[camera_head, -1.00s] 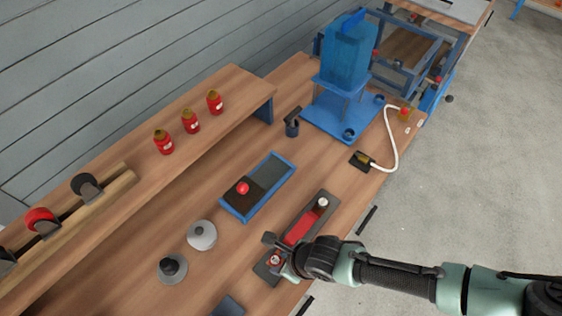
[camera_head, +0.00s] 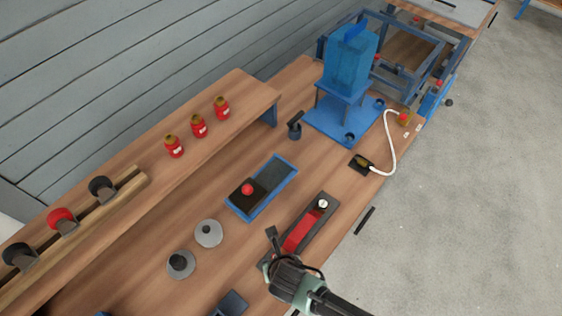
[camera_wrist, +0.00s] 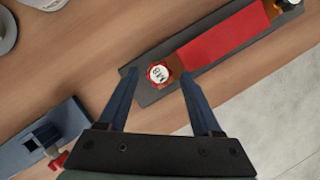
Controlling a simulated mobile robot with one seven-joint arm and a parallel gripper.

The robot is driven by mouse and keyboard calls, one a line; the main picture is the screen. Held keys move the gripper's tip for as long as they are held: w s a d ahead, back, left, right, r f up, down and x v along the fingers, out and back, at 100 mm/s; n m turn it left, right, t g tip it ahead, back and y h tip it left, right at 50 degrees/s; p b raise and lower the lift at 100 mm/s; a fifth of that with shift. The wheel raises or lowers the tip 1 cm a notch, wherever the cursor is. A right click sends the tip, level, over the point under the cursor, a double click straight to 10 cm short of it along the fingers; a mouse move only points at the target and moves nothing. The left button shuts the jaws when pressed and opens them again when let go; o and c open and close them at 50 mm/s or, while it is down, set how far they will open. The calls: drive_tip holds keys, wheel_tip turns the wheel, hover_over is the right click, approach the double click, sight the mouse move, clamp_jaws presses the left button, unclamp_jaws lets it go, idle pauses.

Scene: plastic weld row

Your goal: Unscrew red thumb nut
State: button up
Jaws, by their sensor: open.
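The red thumb nut (camera_wrist: 159,73) has a white top with dark lettering. In the wrist view it sits at the near end of a dark base plate (camera_wrist: 151,98) that carries a red strip (camera_wrist: 225,38). My gripper (camera_wrist: 157,75) is open, its two dark blue fingers on either side of the nut with a gap at each side; I cannot tell their height over it. In the head view the red strip (camera_head: 301,230) shows, and my gripper (camera_head: 274,252) hides the nut at the plate's near end. A pale knob (camera_head: 323,203) is at the far end.
A blue fixture (camera_wrist: 47,135) with a red knob lies at the lower left of the wrist view. A blue tray with a red knob (camera_head: 247,189) and two grey discs (camera_head: 208,233) stand left of the plate. The table edge runs close on the right.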

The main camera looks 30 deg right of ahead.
drive_tip(key=m, duration=0.2)
drive_tip(key=m+h, duration=0.1)
drive_tip(key=m, duration=0.1)
drive_tip(key=shift+w+a+m+g+h+p, duration=0.2)
drive_tip(key=shift+a+m+g+h+p, duration=0.1)
drive_tip(key=shift+a+g, duration=0.1)
drive_tip(key=m, duration=0.2)
drive_tip(key=shift+w+a+f+m+g+h, duration=0.1)
drive_tip(key=shift+m+g+h, duration=0.2)
drive_tip(key=m, duration=0.1)
drive_tip(key=m+g+b, duration=0.1)
drive_tip(key=m, duration=0.1)
drive_tip(key=m+b, duration=0.1)
drive_tip(key=shift+w+a+f+m+g+h, duration=0.1)
drive_tip(key=shift+w+a+m+g+h, duration=0.05)
drive_tip(key=shift+a+m+g+h, duration=0.2)
drive_tip(key=shift+m+g+h+b, duration=0.25)
drive_tip(key=shift+m+g+b, duration=0.2)
drive_tip(key=shift+m, duration=0.8)
drive_tip(key=shift+r, duration=0.3)
drive_tip(key=shift+w+f, duration=0.1)
